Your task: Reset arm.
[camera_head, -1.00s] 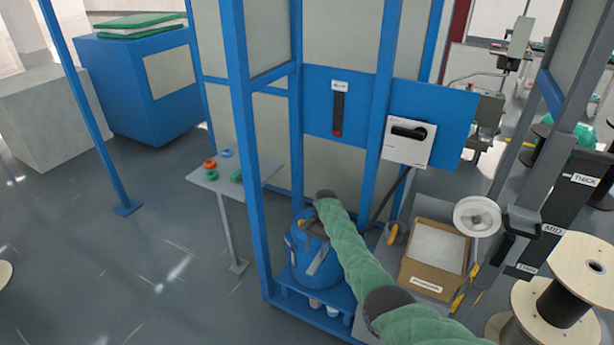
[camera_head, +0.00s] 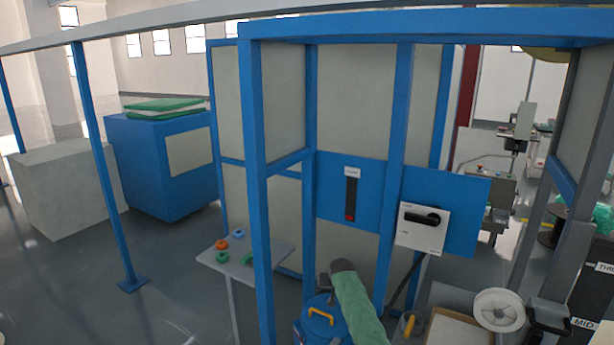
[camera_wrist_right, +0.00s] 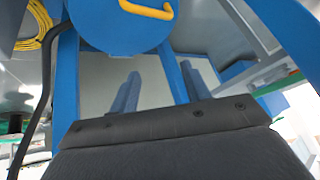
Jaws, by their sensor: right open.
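My right arm, in a green padded sleeve (camera_head: 358,310), rises from the bottom of the head view to a dark joint (camera_head: 343,266). It stands in front of the blue drum (camera_head: 316,325), which has a yellow handle (camera_head: 320,315). My left gripper is in neither view.
Blue frame posts (camera_head: 256,170) surround the drum. A panel with a black rotary switch (camera_head: 422,228) is to its right. A small table (camera_head: 240,268) with coloured rings is at left, and a cardboard box (camera_head: 455,330) and white spool (camera_head: 499,309) at lower right.

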